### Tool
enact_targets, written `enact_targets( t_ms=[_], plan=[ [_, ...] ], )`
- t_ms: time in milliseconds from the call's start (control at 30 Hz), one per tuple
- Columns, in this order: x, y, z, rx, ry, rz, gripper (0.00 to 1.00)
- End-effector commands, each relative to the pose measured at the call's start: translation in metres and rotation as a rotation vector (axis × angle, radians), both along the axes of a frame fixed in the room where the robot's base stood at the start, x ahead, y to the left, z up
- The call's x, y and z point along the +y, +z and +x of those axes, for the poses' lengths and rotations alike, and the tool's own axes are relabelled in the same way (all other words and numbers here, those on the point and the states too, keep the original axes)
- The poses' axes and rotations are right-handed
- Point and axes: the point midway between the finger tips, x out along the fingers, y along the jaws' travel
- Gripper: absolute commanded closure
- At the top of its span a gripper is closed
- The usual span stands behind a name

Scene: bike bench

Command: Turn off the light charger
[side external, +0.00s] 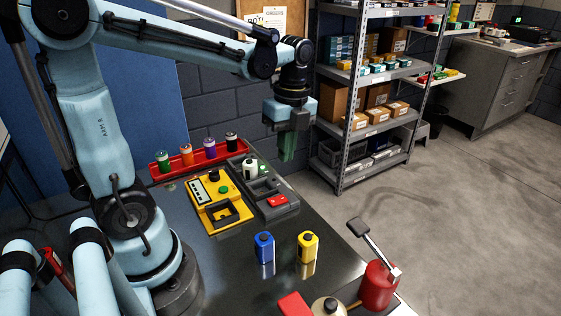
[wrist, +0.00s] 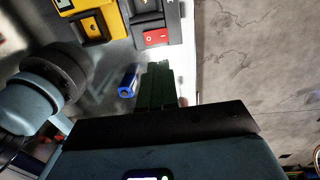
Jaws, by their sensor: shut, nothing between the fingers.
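A grey charger-like unit (side external: 264,188) lies on the bench with a red switch (side external: 277,201) at its near end and a small green light near its far end. The red switch also shows in the wrist view (wrist: 156,37), with white marks. Beside it is a yellow unit (side external: 203,192) with a green button and a black knob. Neither has a readable name, so I cannot tell which is the light charger. My gripper (side external: 287,157), with green fingers, is shut and empty, raised above the bench near the grey unit. In the wrist view its fingertips (wrist: 160,68) point toward the switch, apart from it.
A red tray (side external: 168,165) with several coloured bottles stands at the back. A blue bottle (side external: 264,247) and a yellow bottle (side external: 308,246) stand in front. A red can with a lever (side external: 378,285) is near the right edge. A metal shelf (side external: 352,100) stands behind.

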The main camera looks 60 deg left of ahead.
Motion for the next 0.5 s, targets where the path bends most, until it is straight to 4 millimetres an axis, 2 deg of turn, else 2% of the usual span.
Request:
enact_targets(
  t_ms=[200, 500],
  plan=[
    [0.000, 0.026, 0.003, 0.000, 0.000, 0.000, 1.00],
    [0.000, 0.036, 0.004, 0.000, 0.000, 0.000, 1.00]
  ],
)
